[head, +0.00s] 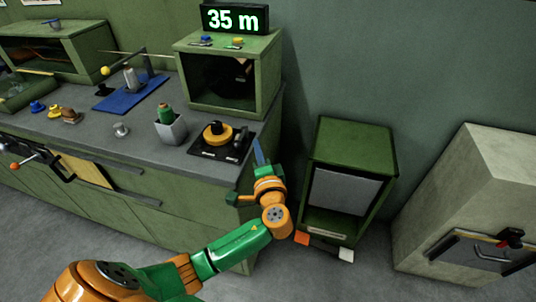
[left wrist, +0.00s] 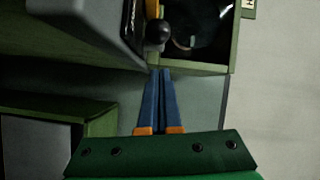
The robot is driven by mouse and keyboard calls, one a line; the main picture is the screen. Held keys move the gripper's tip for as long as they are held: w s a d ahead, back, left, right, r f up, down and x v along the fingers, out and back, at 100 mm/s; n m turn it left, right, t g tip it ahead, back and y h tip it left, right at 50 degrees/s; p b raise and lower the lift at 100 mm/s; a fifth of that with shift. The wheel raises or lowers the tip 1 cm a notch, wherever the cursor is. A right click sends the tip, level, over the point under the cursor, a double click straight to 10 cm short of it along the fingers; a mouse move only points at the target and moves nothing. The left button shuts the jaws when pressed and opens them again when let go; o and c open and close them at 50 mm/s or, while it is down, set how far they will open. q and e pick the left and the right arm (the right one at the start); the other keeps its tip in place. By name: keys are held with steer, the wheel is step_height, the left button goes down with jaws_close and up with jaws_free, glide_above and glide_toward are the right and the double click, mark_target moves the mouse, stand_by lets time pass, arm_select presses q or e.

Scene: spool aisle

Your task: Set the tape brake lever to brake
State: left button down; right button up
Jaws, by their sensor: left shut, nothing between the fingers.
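A black plate (head: 200,152) lies at the right end of the grey counter. It carries a yellow spool (head: 216,133) with a dark hub and a grey block beside it. The left wrist view shows a black ball knob (left wrist: 158,31), probably the tape brake lever's, just beyond my fingertips; its shaft is mostly hidden and I cannot tell its setting. My left gripper (head: 257,148) has blue fingers, shut and empty, just right of the plate near the counter's edge. The fingers also show in the left wrist view (left wrist: 160,75), close to the knob. My right gripper is out of view.
A grey cup (head: 171,130) holds a green spool left of the plate. A green cabinet (head: 385,150) and a pale cabinet (head: 490,170) stand right.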

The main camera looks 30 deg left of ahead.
mark_target(240, 147)
arm_select(q)
steer(key=shift+s+a+f, duration=0.15)
steer(key=shift+s+a, duration=0.5)
steer(key=shift+a, duration=0.3)
steer(key=shift+s+a+m+t+h+p, duration=0.2)
steer(key=shift+a+m+t+h+p, duration=0.05)
steer(key=shift+m+t+h+p, duration=0.15)
steer(key=shift+s+a+m+h, duration=0.1)
steer(key=shift+a+m+h, duration=0.05)
steer(key=shift+m+h, duration=0.25)
steer(key=shift+s+a+m+t+h, duration=0.35)
steer(key=shift+a+m+t+h, duration=0.3)
steer(key=shift+t+h, duration=0.2)
steer(key=shift+s+a+h, duration=0.2)
steer(key=shift+a, duration=0.35)
steer(key=shift+s+a+h, duration=0.15)
steer(key=shift+a, duration=0.45)
